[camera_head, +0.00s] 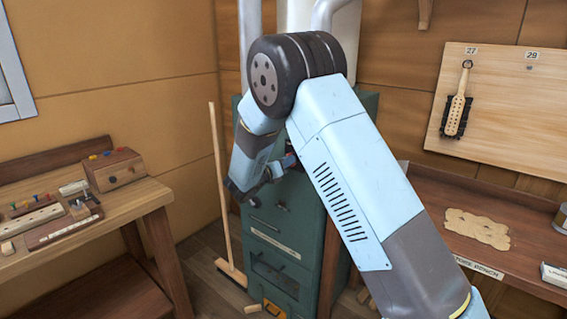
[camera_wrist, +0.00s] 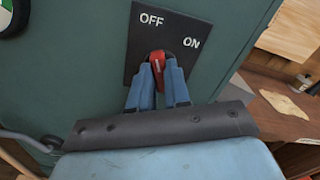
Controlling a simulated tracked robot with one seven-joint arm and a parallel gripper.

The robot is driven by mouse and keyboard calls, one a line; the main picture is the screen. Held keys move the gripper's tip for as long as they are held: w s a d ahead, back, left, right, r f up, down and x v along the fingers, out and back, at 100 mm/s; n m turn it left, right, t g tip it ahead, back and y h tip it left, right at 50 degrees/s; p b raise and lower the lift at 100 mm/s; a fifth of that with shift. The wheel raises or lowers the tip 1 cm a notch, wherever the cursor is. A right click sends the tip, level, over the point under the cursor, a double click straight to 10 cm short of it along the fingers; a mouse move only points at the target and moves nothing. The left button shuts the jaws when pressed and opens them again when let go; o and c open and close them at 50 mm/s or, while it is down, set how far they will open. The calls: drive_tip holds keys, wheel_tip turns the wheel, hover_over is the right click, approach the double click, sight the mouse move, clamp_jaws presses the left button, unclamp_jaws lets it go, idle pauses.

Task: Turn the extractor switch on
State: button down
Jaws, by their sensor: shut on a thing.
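The extractor switch is a red lever (camera_wrist: 157,58) on a black plate (camera_wrist: 146,50) marked OFF and ON in the wrist view. The plate is on the side of a green cabinet (camera_wrist: 80,70), which also shows in the head view (camera_head: 285,222). OFF is above the lever and ON is to its upper right. The lever's visible top points up, nearer to OFF. My gripper (camera_wrist: 160,70) is shut on the lever, one blue finger on each side. The fingers hide the lever's lower part. In the head view my arm hides the switch.
A broom (camera_head: 220,195) leans at the cabinet's left. A workbench (camera_head: 150,198) with small tools and blocks stands at the far left. A brown bench (camera_head: 480,205) stands at the right, under a pale board (camera_head: 500,125) with a hanging brush (camera_head: 458,105).

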drive_tip(key=m, duration=1.1)
drive_tip(key=shift+s+f+m, duration=0.1)
drive_tip(key=shift+s+m, duration=0.1)
drive_tip(key=shift+m, duration=0.2)
idle(0.3)
idle(0.4)
drive_tip(key=c, duration=1.4)
unclamp_jaws()
drive_tip(key=shift+a, duration=0.1)
drive_tip(key=o, duration=0.3)
